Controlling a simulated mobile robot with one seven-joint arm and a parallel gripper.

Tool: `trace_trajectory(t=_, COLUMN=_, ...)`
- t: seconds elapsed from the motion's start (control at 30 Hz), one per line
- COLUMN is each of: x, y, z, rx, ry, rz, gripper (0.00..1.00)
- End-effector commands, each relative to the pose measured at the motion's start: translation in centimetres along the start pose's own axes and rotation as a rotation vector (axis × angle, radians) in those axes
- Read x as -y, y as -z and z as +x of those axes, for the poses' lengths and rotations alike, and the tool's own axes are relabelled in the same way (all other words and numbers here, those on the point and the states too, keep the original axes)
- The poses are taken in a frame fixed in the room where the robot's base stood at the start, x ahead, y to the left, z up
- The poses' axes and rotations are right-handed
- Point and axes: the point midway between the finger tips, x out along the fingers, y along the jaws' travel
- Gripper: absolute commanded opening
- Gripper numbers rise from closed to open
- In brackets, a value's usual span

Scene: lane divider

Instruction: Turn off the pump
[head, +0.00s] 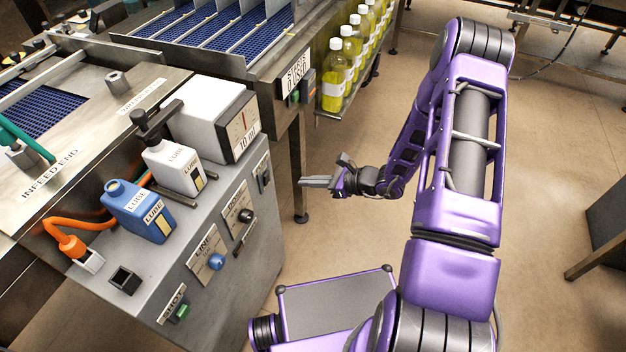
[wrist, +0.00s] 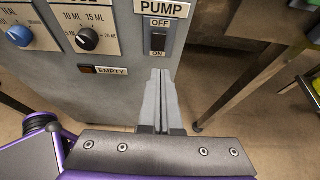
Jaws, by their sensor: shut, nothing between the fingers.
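The pump switch (wrist: 158,41) is a small dark rocker on a grey panel in the wrist view. It sits under a PUMP label (wrist: 161,9), with OFF above it and ON below. I cannot tell which way the rocker is tipped. The switch also shows at the right end of the control box front in the head view (head: 264,177). My gripper (wrist: 161,75) is shut and empty. Its fingertips appear just below the switch in the wrist view. In the head view my gripper (head: 303,182) is to the right of the panel, with a visible gap.
A blue knob (wrist: 19,36), a black knob (wrist: 88,39) and an EMPTY lamp (wrist: 87,70) are on the same panel. A blue lube bottle (head: 137,212) and a white one (head: 172,167) stand on the box. A table leg (head: 299,170) stands close behind my gripper.

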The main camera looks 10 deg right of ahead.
Motion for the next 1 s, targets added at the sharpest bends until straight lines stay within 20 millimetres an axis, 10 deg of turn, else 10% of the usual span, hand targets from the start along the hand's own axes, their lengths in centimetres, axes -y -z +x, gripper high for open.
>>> trace_trajectory(t=0.4, x=-0.1, y=-1.3, z=7.7, rx=0.000, ry=-0.002, rz=-0.001, gripper=0.00)
trace_trajectory(t=1.0, x=0.0, y=-2.1, z=9.2, rx=0.000, ry=0.000, rz=0.000, gripper=0.00)
